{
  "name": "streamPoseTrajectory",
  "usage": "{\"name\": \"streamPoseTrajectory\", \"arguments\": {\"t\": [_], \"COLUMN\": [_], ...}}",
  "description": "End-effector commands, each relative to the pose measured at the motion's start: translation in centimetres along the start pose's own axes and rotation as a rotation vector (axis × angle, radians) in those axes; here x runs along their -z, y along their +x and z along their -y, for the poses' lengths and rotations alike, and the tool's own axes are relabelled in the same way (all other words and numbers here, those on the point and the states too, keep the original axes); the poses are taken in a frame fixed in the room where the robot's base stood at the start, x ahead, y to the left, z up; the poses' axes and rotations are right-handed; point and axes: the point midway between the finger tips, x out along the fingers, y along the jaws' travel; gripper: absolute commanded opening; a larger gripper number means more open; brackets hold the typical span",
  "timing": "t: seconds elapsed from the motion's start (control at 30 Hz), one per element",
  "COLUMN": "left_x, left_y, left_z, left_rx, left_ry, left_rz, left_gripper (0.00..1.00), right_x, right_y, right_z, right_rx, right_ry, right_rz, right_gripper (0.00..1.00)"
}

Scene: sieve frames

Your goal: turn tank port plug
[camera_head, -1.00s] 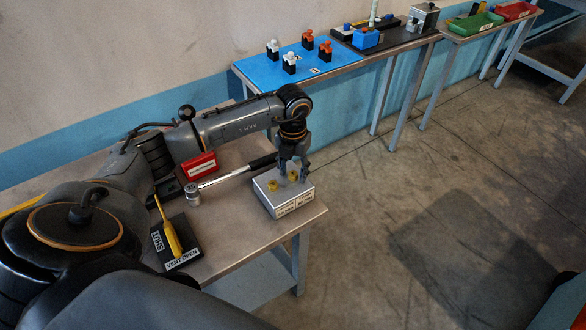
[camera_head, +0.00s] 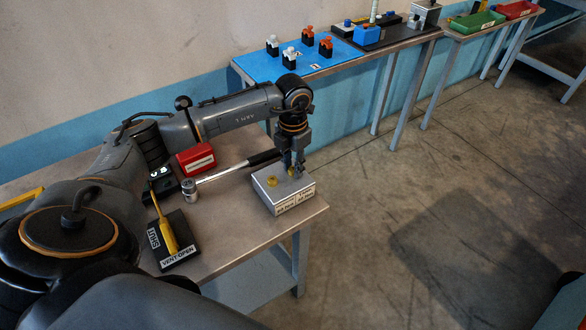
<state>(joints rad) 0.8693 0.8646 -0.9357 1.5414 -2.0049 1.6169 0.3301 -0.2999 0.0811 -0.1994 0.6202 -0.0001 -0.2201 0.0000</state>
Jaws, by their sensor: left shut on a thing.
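A silver tank block (camera_head: 270,199) with white labels on its front stands near the right end of the near bench. Two yellow plugs are on its top. The left one (camera_head: 272,181) stands free. My left gripper (camera_head: 296,174) points down over the right plug (camera_head: 291,172) and is shut on it, partly hiding it. The plug still sits at the block's top. My right gripper is out of view.
A ratchet wrench (camera_head: 225,173) lies behind the block, near a red box (camera_head: 196,159). A yellow-handled vent lever plate (camera_head: 177,240) is at the front left. Other benches with a blue mat (camera_head: 270,67) and trays stand beyond.

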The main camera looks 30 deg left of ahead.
Motion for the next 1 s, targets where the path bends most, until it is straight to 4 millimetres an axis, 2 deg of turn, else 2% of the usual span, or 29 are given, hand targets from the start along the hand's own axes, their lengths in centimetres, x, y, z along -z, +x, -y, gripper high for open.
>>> {"name": "streamPoseTrajectory", "arguments": {"t": [0.03, 0.3, 1.0], "left_x": [-0.1, -0.1, -0.1], "left_y": [0.3, 0.3, 0.1], "left_z": [-0.1, -0.1, -0.1], "left_rx": [-0.002, -0.002, -0.002], "left_ry": [0.045, 0.302, 0.949], "left_rz": [0.003, 0.004, 0.004], "left_gripper": [0.00, 0.00, 0.00], "right_x": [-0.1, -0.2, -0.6], "right_y": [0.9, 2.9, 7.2], "right_z": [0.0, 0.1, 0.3], "right_rx": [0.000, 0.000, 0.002], "right_ry": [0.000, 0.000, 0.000], "right_rz": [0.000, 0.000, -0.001], "right_gripper": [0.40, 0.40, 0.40]}}
